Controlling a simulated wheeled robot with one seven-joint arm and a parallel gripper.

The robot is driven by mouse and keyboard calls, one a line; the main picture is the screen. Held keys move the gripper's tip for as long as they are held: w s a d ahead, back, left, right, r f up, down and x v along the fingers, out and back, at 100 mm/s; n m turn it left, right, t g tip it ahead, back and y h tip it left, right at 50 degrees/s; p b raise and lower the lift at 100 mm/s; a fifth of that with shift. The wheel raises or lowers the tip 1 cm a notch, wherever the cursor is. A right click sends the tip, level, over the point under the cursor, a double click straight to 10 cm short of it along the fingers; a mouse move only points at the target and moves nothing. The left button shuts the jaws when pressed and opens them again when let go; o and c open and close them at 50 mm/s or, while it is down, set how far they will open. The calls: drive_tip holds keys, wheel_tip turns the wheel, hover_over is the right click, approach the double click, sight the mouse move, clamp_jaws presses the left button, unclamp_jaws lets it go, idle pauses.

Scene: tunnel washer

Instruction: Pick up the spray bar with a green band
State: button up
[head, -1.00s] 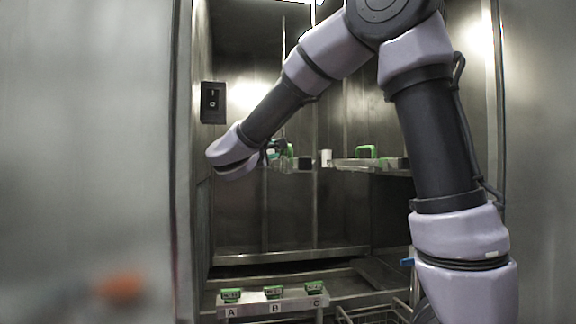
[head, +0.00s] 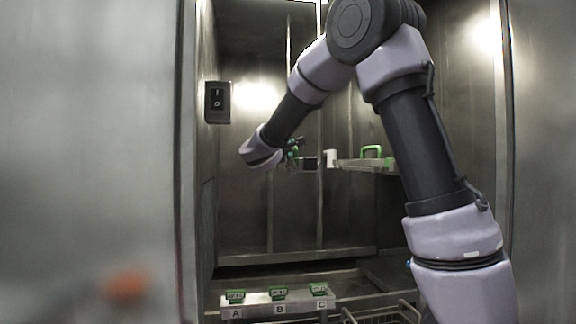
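My arm reaches into the steel chamber, and its pale wrist hangs left of the shelf. My gripper (head: 293,153) is a small dark shape just right of the wrist, mostly hidden by it. A bit of green shows there; I cannot tell whether it belongs to the gripper or to something behind. I cannot make out the fingers or anything held. No spray bar with a green band can be clearly identified. Small green-topped pieces sit at A (head: 235,296), B (head: 278,293) and C (head: 319,289) on a labelled rack (head: 258,308).
A shelf (head: 350,164) on the right carries a green handle-shaped item (head: 372,151) and a white cylinder (head: 331,158). A dark block (head: 310,163) is near the gripper. A wire basket (head: 385,316) is at lower right.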

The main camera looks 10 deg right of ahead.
clamp_jaws()
idle(0.5)
idle(0.9)
